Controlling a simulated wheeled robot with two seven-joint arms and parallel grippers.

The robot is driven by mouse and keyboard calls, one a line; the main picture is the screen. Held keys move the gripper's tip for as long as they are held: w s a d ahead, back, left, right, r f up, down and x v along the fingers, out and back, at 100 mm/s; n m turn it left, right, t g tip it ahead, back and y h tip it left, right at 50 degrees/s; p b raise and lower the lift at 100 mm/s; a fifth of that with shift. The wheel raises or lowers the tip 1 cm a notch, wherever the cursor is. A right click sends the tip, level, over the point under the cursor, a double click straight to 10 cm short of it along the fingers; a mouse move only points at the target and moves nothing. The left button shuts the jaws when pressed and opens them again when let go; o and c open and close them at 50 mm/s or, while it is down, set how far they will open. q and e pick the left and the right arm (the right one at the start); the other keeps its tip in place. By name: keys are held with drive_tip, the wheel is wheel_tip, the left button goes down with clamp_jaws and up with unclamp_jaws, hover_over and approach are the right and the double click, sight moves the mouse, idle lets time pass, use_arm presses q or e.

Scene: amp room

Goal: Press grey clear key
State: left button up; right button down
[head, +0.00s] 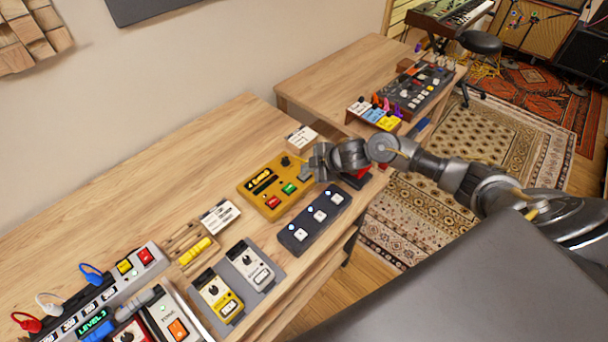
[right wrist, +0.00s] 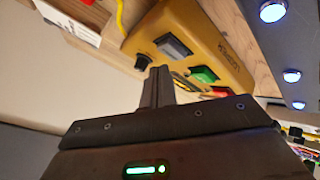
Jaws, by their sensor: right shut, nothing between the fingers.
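A yellow device (head: 254,190) sits on the wooden table with a black knob, a dark display, and green and red keys. Its grey key (right wrist: 173,46) shows in the right wrist view, beside the green key (right wrist: 203,74) and the black knob (right wrist: 142,61). In the head view my right gripper (head: 316,163) is over the device's right end and partly hides that end. In the right wrist view its fingers (right wrist: 158,76) are shut and empty, with the tips close to the grey key. I cannot tell whether they touch it. My left gripper is not in view.
A dark pedal with several white switches (head: 314,217) lies just right of the device. A white label card (head: 220,215), yellow and grey pedals, and a power strip (head: 98,300) stand nearer. A second table (head: 325,70) holds a mixer. Bare tabletop lies left of the device.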

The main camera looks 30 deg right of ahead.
sight(308, 176)
drive_tip(key=shift+f, duration=0.15)
drive_tip(key=shift+f, duration=0.3)
drive_tip(key=shift+f+b, duration=0.45)
drive_tip(key=shift+f, duration=0.1)
idle(0.6)
idle(0.3)
drive_tip(key=shift+r+p, duration=0.95)
wheel_tip(308, 176, up, 5)
drive_tip(key=p, duration=0.5)
drive_tip(key=shift+r, duration=0.1)
